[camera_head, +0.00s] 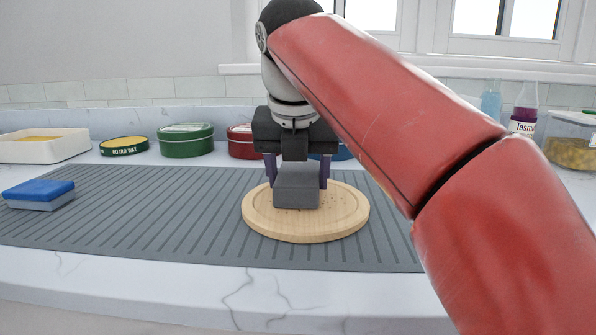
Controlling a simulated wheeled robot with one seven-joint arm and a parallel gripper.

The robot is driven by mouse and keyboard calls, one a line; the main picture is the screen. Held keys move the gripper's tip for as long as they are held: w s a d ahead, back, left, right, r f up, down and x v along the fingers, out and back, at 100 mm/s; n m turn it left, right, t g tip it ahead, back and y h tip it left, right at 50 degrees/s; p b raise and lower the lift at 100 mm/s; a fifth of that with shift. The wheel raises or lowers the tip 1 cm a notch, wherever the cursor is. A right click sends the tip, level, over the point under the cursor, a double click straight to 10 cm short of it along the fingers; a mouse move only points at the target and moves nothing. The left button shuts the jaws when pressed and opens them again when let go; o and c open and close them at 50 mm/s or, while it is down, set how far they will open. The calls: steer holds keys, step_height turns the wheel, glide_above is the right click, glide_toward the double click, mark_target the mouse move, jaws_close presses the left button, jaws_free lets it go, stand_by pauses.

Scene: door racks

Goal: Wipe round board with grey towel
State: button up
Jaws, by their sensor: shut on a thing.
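The round wooden board (343,217) lies flat on the grey ribbed mat, near the middle of the view. My gripper (297,180) is over the board, pointing down. It is shut on the grey towel (296,192), which looks like a folded block between the two purple-grey fingers. The towel is over the left and middle part of the board and appears to touch its top, though its underside is hidden. Small dark specks show on the board around the towel's lower edge.
The ribbed mat (150,215) covers the counter. A blue and grey sponge (39,192) lies at left. Along the back stand a white tray (45,150), a board wax tin (124,146), a green tin (186,141), a red tin (243,143), bottles (523,108) and a food container (570,142).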

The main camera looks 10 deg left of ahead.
mark_target(293, 182)
steer(key=shift+s+f, duration=0.1)
steer(key=shift+s, duration=0.05)
steer(key=shift+s+a, duration=0.15)
steer(key=shift+s, duration=1.5)
steer(key=shift+s+a+b, duration=0.2)
steer(key=shift+s+b, duration=0.1)
steer(key=shift+s, duration=1.7)
steer(key=shift+p, duration=0.4)
steer(key=shift+w, duration=0.15)
